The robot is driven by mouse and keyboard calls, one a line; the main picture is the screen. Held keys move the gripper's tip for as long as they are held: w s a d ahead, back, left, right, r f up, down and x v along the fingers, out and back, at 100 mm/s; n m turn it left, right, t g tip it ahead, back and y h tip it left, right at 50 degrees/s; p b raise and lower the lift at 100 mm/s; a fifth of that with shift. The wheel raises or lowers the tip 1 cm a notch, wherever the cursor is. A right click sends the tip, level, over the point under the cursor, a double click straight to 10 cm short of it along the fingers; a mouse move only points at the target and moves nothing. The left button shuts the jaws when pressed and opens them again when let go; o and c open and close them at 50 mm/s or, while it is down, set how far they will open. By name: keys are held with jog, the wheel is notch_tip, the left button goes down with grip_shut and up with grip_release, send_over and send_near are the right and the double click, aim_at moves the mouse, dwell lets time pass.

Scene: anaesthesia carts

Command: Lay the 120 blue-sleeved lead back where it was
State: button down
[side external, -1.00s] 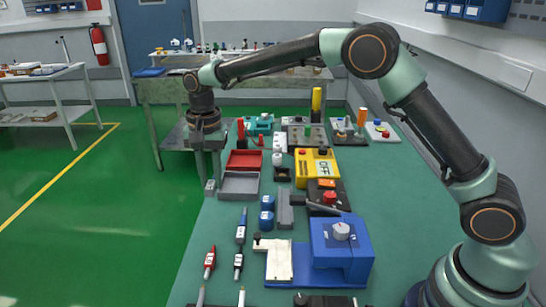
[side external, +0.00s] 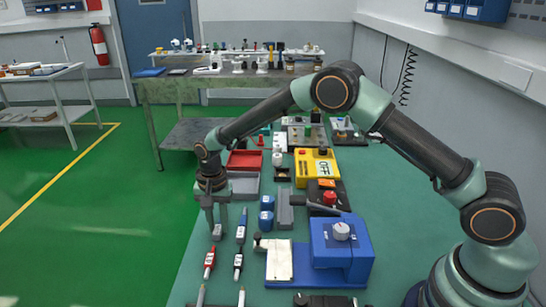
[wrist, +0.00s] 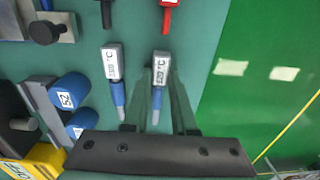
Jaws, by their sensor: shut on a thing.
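My gripper (side external: 216,226) is shut on a blue-sleeved lead (wrist: 157,97) with a grey, labelled head, near the table's left edge. In the side view only its grey head (side external: 217,233) shows below the fingers. In the wrist view the lead lies between my two fingers (wrist: 159,74), roughly parallel to a second blue-sleeved lead (wrist: 118,93) that is on the table to its left. That second lead also shows in the side view (side external: 241,227). The label digits are too small to read surely. I cannot tell whether the held lead touches the table.
A red lead (side external: 210,261) and a black lead (side external: 238,264) lie nearer the side camera. Blue cylinders (side external: 266,203), a grey block (side external: 285,211) and a blue machine (side external: 341,250) stand to the right. A grey tray (side external: 239,186) is behind. The green floor drops off at left.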

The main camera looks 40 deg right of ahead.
jog(key=shift+f, duration=0.1)
jog(key=c, duration=0.7)
grip_release()
notch_tip(320, 180, up, 12)
jog(key=s+d+r+n+t, duration=0.1)
jog(key=s+d+r+n, duration=0.1)
jog(key=s+d+r, duration=0.3)
jog(key=s+d+r+n+t, duration=0.1)
jog(key=s+d+r+n, duration=0.15)
jog(key=r, duration=0.45)
jog(key=s+d+n+t, duration=0.1)
jog(key=s+d, duration=0.1)
jog(key=s, duration=0.2)
jog(key=s+d+n+t, duration=0.1)
jog(key=s+d+n, duration=0.1)
jog(key=s, duration=0.3)
jog(key=s+d+n+t, duration=0.1)
jog(key=s+d, duration=0.3)
jog(key=s, duration=0.1)
jog(key=shift+s+d+r+n, duration=0.1)
jog(key=shift+s+d+n, duration=0.05)
jog(key=shift+s+n, duration=0.1)
